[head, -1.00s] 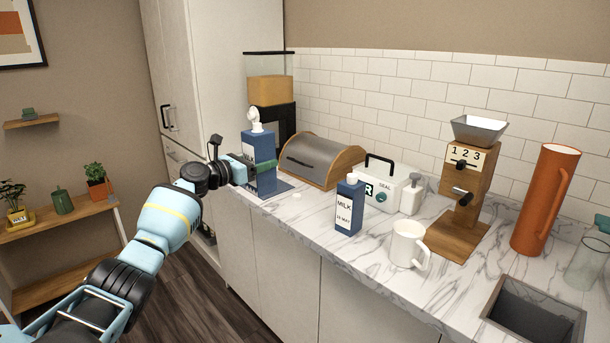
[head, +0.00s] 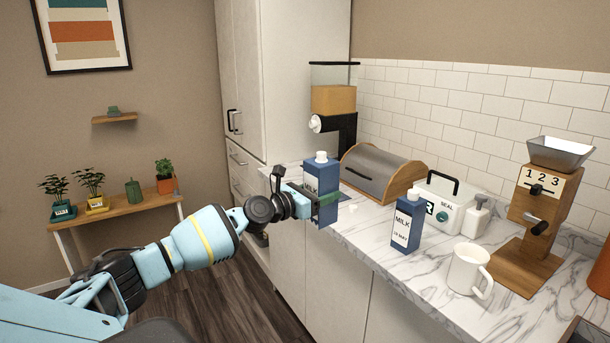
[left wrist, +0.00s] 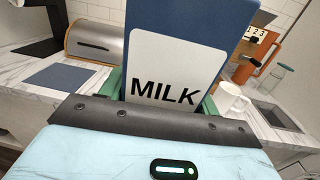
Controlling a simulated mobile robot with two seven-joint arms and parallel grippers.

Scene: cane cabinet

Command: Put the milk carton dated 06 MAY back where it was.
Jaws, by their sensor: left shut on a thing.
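My left gripper (head: 325,200) is shut on a blue milk carton (head: 322,178) with a white cap. It holds the carton upright by its sides at the counter's front edge, in front of a dark blue mat (head: 352,190). In the left wrist view the carton (left wrist: 226,38) fills the middle, between the green fingers of the gripper (left wrist: 163,100). Its label reads MILK; its date is hidden. A second blue milk carton (head: 407,222) stands on the counter to the right, with a MAY date whose number is too small to read surely. My right gripper is out of view.
The marble counter (head: 375,245) also holds a dispenser (head: 334,100), bread box (head: 382,172), white SEAL case (head: 445,205), soap bottle (head: 477,217), mug (head: 468,268) and grinder (head: 540,205). The blue mat is bare where it shows. A plant shelf (head: 120,207) stands at left.

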